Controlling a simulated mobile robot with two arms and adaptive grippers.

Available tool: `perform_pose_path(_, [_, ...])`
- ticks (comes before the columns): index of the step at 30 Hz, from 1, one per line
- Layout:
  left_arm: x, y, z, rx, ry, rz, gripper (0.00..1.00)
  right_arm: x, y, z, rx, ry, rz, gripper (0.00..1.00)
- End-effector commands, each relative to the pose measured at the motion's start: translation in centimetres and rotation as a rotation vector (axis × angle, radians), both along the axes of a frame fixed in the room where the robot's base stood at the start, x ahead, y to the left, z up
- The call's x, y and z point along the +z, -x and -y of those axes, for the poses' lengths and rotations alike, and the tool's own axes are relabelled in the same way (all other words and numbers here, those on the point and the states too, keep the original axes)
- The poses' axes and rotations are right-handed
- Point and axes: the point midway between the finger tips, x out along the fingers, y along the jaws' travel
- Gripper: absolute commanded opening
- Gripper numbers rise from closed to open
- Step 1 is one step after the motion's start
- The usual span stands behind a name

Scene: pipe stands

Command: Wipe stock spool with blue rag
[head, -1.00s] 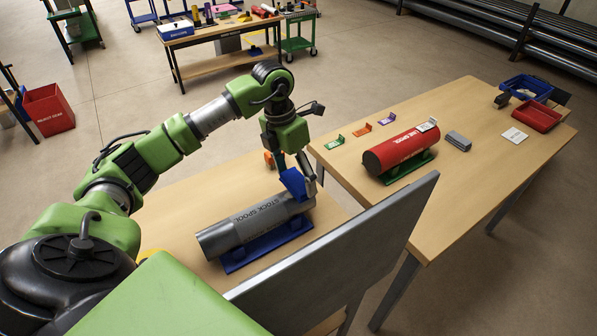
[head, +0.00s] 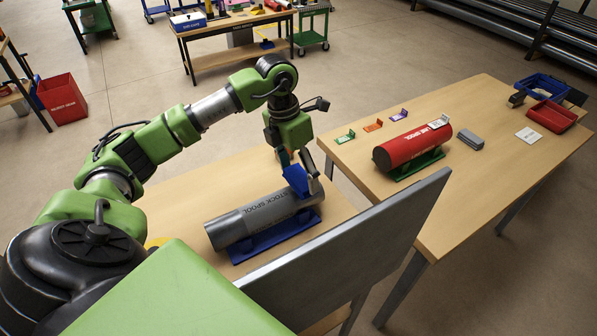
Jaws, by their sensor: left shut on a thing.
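The grey stock spool (head: 252,216) lies in a blue stand (head: 276,239) on the near table, its label facing up. My left gripper (head: 303,172) is over the right end of the spool, pointing down. It is shut on the blue rag (head: 296,180), which hangs at the top of the spool near its right end. The rag appears to touch the spool. My right gripper is not in view.
A red spool (head: 408,148) on a green stand (head: 420,166) lies on the right table, with small coloured brackets, a grey block (head: 470,142), a white card (head: 529,136) and a red tray (head: 551,116). A grey panel (head: 350,255) stands in front of the near table.

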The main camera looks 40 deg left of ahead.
Motion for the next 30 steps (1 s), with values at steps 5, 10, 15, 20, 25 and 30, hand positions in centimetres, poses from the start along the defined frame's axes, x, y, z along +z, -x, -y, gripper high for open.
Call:
perform_pose_path(5, [-0.6,0.0,0.0,0.0,0.0,0.0,0.39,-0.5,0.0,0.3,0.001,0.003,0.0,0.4])
perform_pose_path(10, [-1.0,0.0,0.0,0.001,0.0,0.0,0.39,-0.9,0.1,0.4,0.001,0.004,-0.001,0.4])
perform_pose_path(15, [-1.1,0.0,0.0,0.001,0.0,0.0,0.39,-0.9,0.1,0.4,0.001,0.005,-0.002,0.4])
perform_pose_path(20, [-1.0,-0.6,0.2,0.001,0.002,0.001,0.39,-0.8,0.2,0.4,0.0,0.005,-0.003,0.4])
perform_pose_path(25, [-0.9,-1.8,0.7,0.001,0.003,0.001,0.39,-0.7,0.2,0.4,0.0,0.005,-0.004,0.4])
perform_pose_path(30, [-0.8,-2.6,1.1,0.0,0.002,0.002,0.39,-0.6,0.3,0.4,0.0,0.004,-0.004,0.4])
